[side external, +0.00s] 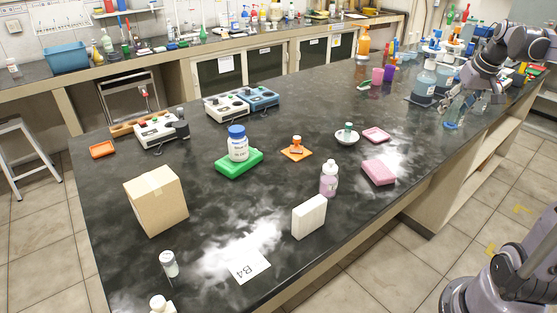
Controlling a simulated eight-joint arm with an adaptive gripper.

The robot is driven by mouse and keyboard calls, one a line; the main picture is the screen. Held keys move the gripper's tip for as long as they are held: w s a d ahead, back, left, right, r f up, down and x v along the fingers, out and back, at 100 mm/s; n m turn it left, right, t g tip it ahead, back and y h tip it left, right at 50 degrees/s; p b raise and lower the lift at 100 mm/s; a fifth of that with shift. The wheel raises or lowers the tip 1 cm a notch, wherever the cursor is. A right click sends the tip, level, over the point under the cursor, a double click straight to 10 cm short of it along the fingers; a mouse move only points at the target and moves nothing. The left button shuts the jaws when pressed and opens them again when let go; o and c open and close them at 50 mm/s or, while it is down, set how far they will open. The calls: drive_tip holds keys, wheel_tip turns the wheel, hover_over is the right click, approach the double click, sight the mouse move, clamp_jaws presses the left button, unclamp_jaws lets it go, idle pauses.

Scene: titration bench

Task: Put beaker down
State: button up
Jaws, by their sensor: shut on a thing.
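My gripper (456,106) is at the far right part of the black bench, pointing down. It is shut on a small clear beaker (451,123) with blue at its bottom. The beaker looks upright and is at or just above the bench top; I cannot tell whether it touches. My fingers hide its upper part. A large bottle with blue-grey contents (425,80) stands on a dark base just left of my gripper.
Purple and magenta cups (378,76) and an orange bottle (363,45) stand farther left. A pink sponge (379,172), a pink dish (376,135) and a white bowl (347,137) lie nearer. Bench space (415,135) left of the beaker is clear.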

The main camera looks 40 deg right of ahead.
drive_tip(key=w+a+n+y, duration=0.2)
drive_tip(key=w+a+n, duration=0.3)
drive_tip(key=w+a, duration=0.6)
drive_tip(key=w+a+n+y, duration=0.25)
drive_tip(key=a+n, duration=0.25)
drive_tip(key=a, duration=1.2)
drive_tip(key=w+a+n+y, duration=0.1)
drive_tip(key=w+a+n, duration=0.35)
drive_tip(key=a, duration=1.25)
drive_tip(key=shift+n, duration=0.65)
drive_tip(key=shift+s+a+f, duration=0.1)
drive_tip(key=shift+s+f, duration=0.1)
drive_tip(key=shift+f, duration=2.45)
drive_tip(key=shift+s+a+f, duration=0.1)
drive_tip(key=shift+s+f, duration=0.15)
drive_tip(key=shift+f, duration=2.35)
drive_tip(key=shift+s+a+f, duration=0.1)
drive_tip(key=shift+s+f, duration=0.1)
drive_tip(key=shift+f, duration=2.45)
drive_tip(key=o, duration=1.2)
drive_tip(key=shift+f, duration=0.1)
drive_tip(key=shift+c, duration=0.2)
